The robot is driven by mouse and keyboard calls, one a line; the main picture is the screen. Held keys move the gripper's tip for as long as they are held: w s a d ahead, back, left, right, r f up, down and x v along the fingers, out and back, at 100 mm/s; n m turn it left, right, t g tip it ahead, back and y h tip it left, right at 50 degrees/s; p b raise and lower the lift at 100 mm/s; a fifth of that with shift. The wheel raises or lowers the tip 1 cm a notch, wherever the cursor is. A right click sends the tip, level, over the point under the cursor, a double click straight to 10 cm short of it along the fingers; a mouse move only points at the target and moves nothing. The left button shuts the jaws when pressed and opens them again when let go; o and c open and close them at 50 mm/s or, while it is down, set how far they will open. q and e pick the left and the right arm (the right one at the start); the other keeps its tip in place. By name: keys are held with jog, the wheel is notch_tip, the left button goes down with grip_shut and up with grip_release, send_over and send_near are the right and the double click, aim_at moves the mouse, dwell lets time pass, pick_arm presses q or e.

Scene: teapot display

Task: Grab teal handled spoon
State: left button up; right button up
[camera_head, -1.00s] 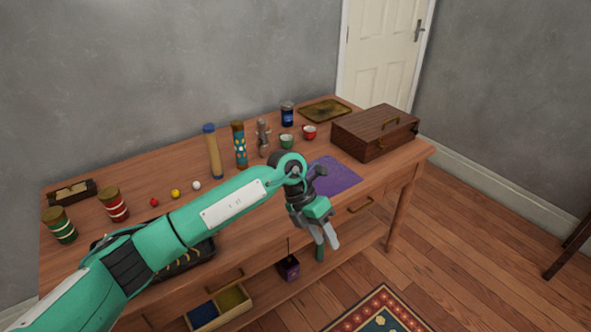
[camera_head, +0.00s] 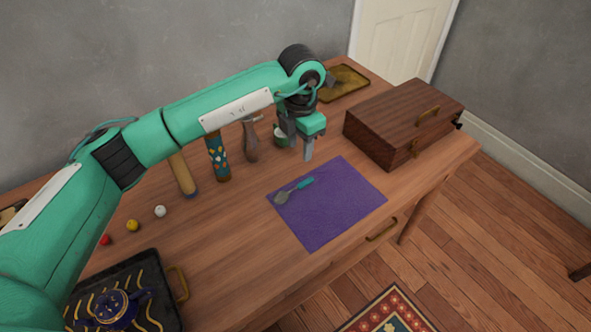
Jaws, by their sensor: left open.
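A spoon with a teal handle (camera_head: 305,184) and a grey bowl lies on a purple mat (camera_head: 335,216) on the wooden table. Its handle points to the upper right and its bowl to the lower left. My left gripper (camera_head: 300,150) hangs above the table, beyond the mat's far edge. It is open and empty, pointing down, apart from the spoon. My right gripper does not show.
A dark wooden box (camera_head: 395,130) stands right of the mat. A black tray (camera_head: 165,280) holding a blue teapot (camera_head: 117,308) is at the lower left.

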pick_arm(q)
send_over(300, 185)
notch_tip(300, 185, down, 9)
jog(key=shift+s+a+r+p, duration=0.1)
jog(key=shift+p, duration=0.35)
notch_tip(300, 185, down, 5)
jog(key=shift+r+p, duration=0.2)
jog(key=shift+p, duration=0.15)
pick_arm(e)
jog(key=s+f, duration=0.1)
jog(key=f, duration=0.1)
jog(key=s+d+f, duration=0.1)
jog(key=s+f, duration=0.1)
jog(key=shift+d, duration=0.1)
pick_arm(q)
grip_shut()
